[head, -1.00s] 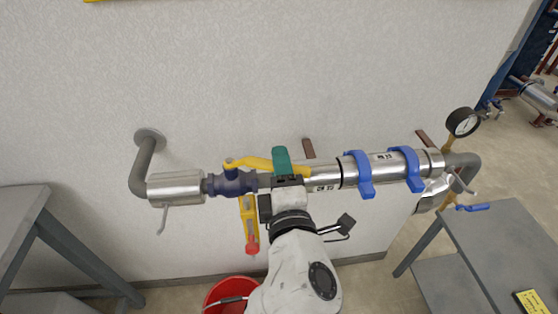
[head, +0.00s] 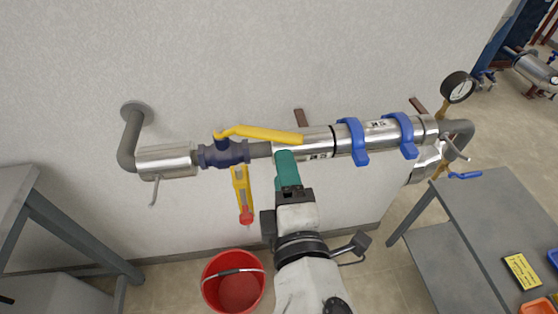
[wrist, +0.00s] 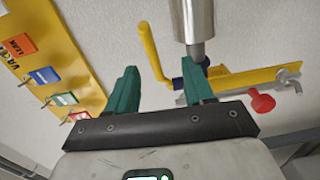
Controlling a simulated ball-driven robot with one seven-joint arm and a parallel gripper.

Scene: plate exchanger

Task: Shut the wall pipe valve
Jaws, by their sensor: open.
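The wall pipe valve has a dark blue body (head: 222,154) on the steel pipe, left of centre in the head view. Its yellow lever (head: 262,132) points right, roughly along the pipe; the lever also shows in the wrist view (wrist: 151,48). My gripper (head: 286,156) has teal fingers, and in the head view it is just below the lever's free end, overlapping the pipe. In the wrist view my gripper (wrist: 160,76) is open and empty, with the lever appearing beyond the gap between the fingers. I see no contact with the lever.
A yellow bar with a red end (head: 242,195) hangs below the valve. Blue clamps (head: 353,142) circle the pipe to the right. A red bucket (head: 233,284) stands on the floor below. Grey tables (head: 470,225) flank the area. A yellow board (wrist: 55,60) with coloured tags shows in the wrist view.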

